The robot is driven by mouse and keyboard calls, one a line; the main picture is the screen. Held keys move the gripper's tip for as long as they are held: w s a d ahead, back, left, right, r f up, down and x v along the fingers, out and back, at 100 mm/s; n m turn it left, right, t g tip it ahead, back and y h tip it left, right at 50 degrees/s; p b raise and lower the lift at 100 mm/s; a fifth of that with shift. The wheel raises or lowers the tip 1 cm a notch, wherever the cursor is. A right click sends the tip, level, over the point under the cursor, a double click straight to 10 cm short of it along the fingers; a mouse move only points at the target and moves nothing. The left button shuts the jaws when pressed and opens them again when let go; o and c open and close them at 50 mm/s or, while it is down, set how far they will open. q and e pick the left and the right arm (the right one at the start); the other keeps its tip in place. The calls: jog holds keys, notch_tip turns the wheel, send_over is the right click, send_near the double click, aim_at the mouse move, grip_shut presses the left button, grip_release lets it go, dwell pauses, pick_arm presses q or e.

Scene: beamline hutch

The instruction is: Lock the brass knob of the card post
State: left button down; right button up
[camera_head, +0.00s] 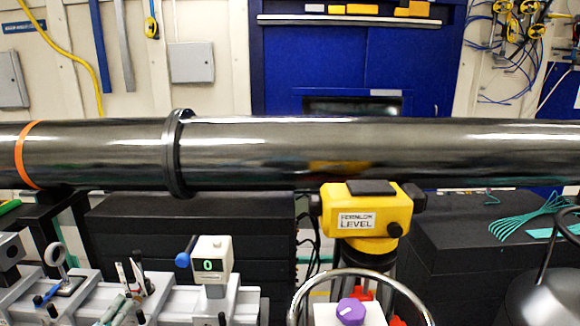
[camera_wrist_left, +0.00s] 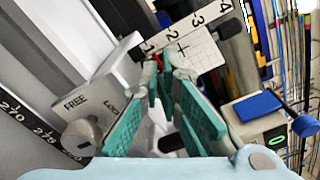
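In the left wrist view a round knob (camera_wrist_left: 80,137), greyish rather than clearly brass, sits on a plate (camera_wrist_left: 100,105) marked FREE and, partly hidden, what looks like LOCK. A white card (camera_wrist_left: 196,52) with a cross stands beyond my left gripper (camera_wrist_left: 166,72). Its teal-padded fingers are apart by a narrow gap, with a small red part behind the tips. The knob is left of the left finger, and the finger covers part of the plate. In the head view my left gripper (camera_head: 128,268) is over the rail at lower left. My right gripper is not in view.
A grey rail (camera_head: 175,300) carries a ring mount (camera_head: 57,256) and a display unit (camera_head: 212,257) reading 0, right of my left gripper. A long dark pipe (camera_head: 330,150) crosses behind. A yellow level (camera_head: 367,212) and a purple knob (camera_head: 351,311) stand to the right.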

pick_arm(q)
jog(key=shift+w+d+r, duration=0.15)
jog(key=shift+r, duration=0.25)
jog(key=shift+w+d+r, duration=0.1)
jog(key=shift+w+r, duration=0.05)
jog(key=shift+r, duration=0.25)
jog(key=shift+d+p, duration=0.1)
jog(key=shift+p, duration=0.2)
jog(key=shift+d, duration=0.15)
jog(key=s, duration=0.2)
jog(key=shift+s+a+f+b, duration=0.1)
jog(key=shift+s+a+b, duration=0.1)
jog(key=shift+s+b, duration=0.2)
jog(key=s+b, duration=0.3)
jog(key=b, duration=0.1)
jog(key=shift+r+b, duration=0.2)
jog(key=shift+b, duration=0.15)
